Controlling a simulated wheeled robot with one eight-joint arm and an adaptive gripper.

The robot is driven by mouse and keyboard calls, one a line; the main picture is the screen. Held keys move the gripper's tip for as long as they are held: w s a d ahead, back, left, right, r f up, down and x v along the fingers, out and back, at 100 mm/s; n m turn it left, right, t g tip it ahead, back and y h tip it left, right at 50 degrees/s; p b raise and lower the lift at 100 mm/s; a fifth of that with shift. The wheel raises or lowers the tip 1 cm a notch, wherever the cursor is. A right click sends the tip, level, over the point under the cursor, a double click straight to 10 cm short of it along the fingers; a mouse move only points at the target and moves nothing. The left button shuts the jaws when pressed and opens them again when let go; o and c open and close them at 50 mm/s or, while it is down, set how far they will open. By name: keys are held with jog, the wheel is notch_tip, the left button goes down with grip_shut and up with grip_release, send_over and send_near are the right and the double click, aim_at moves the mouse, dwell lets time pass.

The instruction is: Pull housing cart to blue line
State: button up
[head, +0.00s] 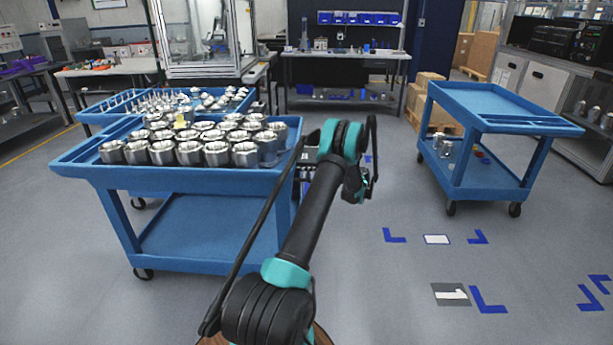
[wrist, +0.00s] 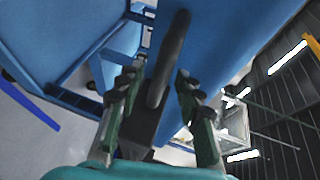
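The housing cart (head: 75,163) is a blue two-shelf cart at the left in the head view, its top covered with rows of silver machined housings (head: 190,150). In the wrist view blue cart surfaces (wrist: 225,40) fill much of the picture. My gripper (wrist: 158,76) is open, its fingers on either side of a dark bar-like handle (wrist: 172,45), with gaps visible beside it. I cannot tell whether a finger touches it. Blue line marks (head: 487,301) are on the floor at the right.
Another blue cart (head: 485,105) stands at the right, its top empty and a few parts on its lower shelf. A blue tray cart (head: 100,110) stands behind the housing cart. A workbench (head: 345,55) is at the back. Floor at right centre is clear.

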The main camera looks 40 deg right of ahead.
jog(key=v, duration=1)
jog(key=shift+s, duration=0.3)
jog(key=shift+d, duration=0.1)
